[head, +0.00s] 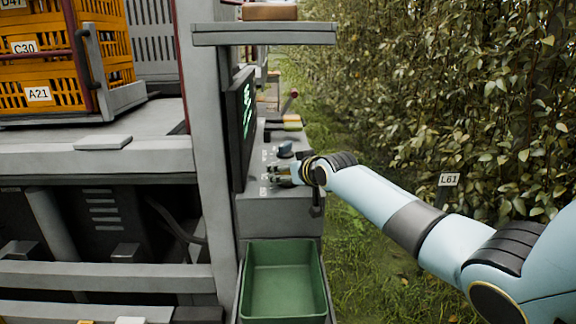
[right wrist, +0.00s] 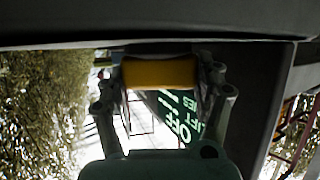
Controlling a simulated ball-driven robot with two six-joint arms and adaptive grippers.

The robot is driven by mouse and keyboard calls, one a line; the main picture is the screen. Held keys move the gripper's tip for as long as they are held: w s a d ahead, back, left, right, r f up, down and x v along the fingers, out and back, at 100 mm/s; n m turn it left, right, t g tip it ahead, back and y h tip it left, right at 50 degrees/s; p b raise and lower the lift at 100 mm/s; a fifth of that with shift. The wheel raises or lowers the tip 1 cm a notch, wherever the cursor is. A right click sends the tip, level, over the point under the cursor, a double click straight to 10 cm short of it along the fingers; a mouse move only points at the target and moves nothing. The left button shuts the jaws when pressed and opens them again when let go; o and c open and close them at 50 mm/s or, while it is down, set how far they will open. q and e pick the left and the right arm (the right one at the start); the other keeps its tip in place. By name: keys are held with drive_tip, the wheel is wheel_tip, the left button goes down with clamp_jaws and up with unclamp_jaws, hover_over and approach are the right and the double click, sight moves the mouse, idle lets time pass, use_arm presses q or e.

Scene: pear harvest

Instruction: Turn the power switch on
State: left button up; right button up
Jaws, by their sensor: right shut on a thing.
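My right gripper (head: 282,175) is at the grey control panel (head: 262,213), beside a dark blue knob (head: 285,149). In the right wrist view its two fingers (right wrist: 160,82) are shut on a yellow handle (right wrist: 160,71), one finger at each end. The handle looks like part of the power switch, but its base and label are hidden. A dark screen (head: 246,105) with green writing stands left of the panel. In the right wrist view the screen (right wrist: 182,117) appears turned over, and the word OFF is readable. My left gripper is not in view.
A grey shelf (head: 263,33) juts out above. A green bin (head: 283,283) stands below. Orange crates (head: 38,60) are at the left. A leafy hedge (head: 440,90) fills the right, with grass between.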

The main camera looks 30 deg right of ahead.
drive_tip(key=shift+a+r+m+h+p, duration=0.1)
drive_tip(key=shift+r+m+h+p, duration=0.05)
drive_tip(key=shift+m+h+p, duration=0.5)
drive_tip(key=shift+m+g+h, duration=0.3)
drive_tip(key=shift+m+h, duration=0.05)
drive_tip(key=shift+h, duration=0.2)
drive_tip(key=m+g+h+b, duration=0.1)
drive_tip(key=m+h+b, duration=0.1)
drive_tip(key=b, duration=0.3)
drive_tip(key=m+g+h+b, duration=0.2)
drive_tip(key=m+b, duration=0.1)
drive_tip(key=b, duration=0.2)
drive_tip(key=f+m+g+h+b, duration=0.1)
drive_tip(key=m+g+h+b, duration=0.1)
drive_tip(key=b, duration=0.3)
drive_tip(key=shift+m+h, duration=0.4)
drive_tip(key=shift+h, duration=0.2)
use_arm(q)
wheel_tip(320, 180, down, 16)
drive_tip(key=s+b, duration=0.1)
drive_tip(key=b, duration=0.1)
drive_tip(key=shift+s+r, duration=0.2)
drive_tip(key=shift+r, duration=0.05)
use_arm(e)
drive_tip(key=shift+r+m+g+h, duration=0.25)
drive_tip(key=shift+m+g+h, duration=0.15)
drive_tip(key=shift+m+g, duration=0.4)
drive_tip(key=o, duration=1.2)
drive_tip(key=shift+c, duration=0.2)
drive_tip(key=shift+r, duration=0.1)
